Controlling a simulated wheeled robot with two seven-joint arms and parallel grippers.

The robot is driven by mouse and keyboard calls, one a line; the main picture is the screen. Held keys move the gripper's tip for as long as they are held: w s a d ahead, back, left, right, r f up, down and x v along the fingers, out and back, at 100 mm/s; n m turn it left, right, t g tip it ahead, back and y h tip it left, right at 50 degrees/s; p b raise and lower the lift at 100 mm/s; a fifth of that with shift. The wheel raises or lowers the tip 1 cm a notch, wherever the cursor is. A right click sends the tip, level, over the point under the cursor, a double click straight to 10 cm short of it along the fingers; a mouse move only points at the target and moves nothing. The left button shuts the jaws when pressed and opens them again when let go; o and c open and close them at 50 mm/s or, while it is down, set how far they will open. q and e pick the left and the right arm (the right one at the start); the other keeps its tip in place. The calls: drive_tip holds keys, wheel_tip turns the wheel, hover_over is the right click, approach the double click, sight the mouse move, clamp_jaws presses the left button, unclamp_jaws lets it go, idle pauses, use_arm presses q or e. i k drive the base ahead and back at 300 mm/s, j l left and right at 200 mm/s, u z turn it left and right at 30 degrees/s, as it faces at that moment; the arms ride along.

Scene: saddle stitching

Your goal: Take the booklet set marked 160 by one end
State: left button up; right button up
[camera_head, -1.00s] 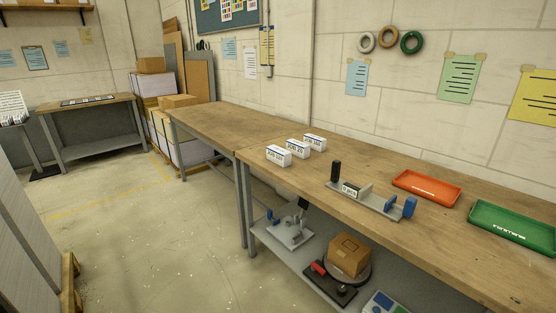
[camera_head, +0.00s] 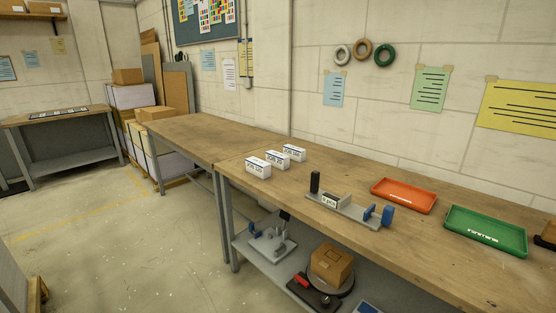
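Three white blocks with dark printing stand in a slanting row on the wooden bench: a near one (camera_head: 258,168), a middle one (camera_head: 275,161) and a far one (camera_head: 293,153). They look like the booklet sets. Their printed numbers are too small to read surely, so I cannot tell which is marked 160. The near one partly overlaps the middle one in the picture. Neither of my grippers is in view.
On the bench (camera_head: 400,252), a grey stapling fixture (camera_head: 345,212) with black and blue posts stands right of the blocks. An orange tray (camera_head: 403,195) and a green tray (camera_head: 485,230) lie farther right. A cardboard box (camera_head: 331,264) sits on the lower shelf.

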sight(297, 154)
drive_tip(key=i+j, duration=0.25)
drive_tip(key=i+j+z, duration=0.1)
drive_tip(key=i+j, duration=0.15)
drive_tip(key=j, duration=0.15)
drive_tip(key=i+j+z, duration=0.1)
drive_tip(key=j, duration=0.25)
drive_tip(key=i, duration=0.1)
